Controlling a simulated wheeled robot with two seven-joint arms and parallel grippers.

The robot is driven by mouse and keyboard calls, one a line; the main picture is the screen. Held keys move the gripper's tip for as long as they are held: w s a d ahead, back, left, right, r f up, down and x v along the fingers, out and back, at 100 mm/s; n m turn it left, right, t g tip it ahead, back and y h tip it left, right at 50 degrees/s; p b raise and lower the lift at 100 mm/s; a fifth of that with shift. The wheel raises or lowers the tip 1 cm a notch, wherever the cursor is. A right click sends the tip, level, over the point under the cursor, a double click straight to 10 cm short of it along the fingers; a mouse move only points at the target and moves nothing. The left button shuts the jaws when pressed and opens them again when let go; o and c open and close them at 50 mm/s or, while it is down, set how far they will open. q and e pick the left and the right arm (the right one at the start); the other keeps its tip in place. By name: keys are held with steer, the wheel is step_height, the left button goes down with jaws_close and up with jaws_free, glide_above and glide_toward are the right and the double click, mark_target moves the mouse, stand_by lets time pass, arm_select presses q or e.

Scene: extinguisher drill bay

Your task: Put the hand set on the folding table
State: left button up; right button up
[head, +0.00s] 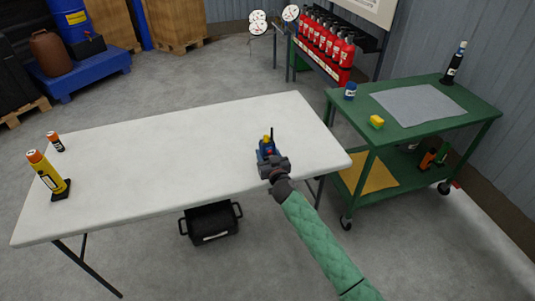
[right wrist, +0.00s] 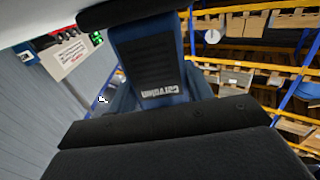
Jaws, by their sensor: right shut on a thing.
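The hand set, a blue radio (head: 267,147) with a dark aerial and a yellow part on top, is upright over the right part of the white folding table (head: 170,150). My right gripper (head: 270,160) is shut on it from the near side. In the right wrist view the hand set (right wrist: 150,65) shows its blue body and black grille between the dark fingers of the gripper. I cannot tell whether its base touches the table top. My left gripper is not in view.
A green cart (head: 400,140) stands at the right, with a yellow block (head: 377,121). A black crate (head: 210,222) is under the table. The table's middle is clear.

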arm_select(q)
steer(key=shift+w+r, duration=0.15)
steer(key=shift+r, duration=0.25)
arm_select(e)
steer(key=o, duration=1.3)
steer(key=shift+r, duration=0.15)
steer(key=shift+s+d+f, duration=0.2)
steer(key=shift+s, duration=0.35)
arm_select(q)
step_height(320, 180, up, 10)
steer(key=b, duration=0.2)
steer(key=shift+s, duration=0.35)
arm_select(e)
steer(key=v, duration=1)
steer(key=shift+s, duration=0.4)
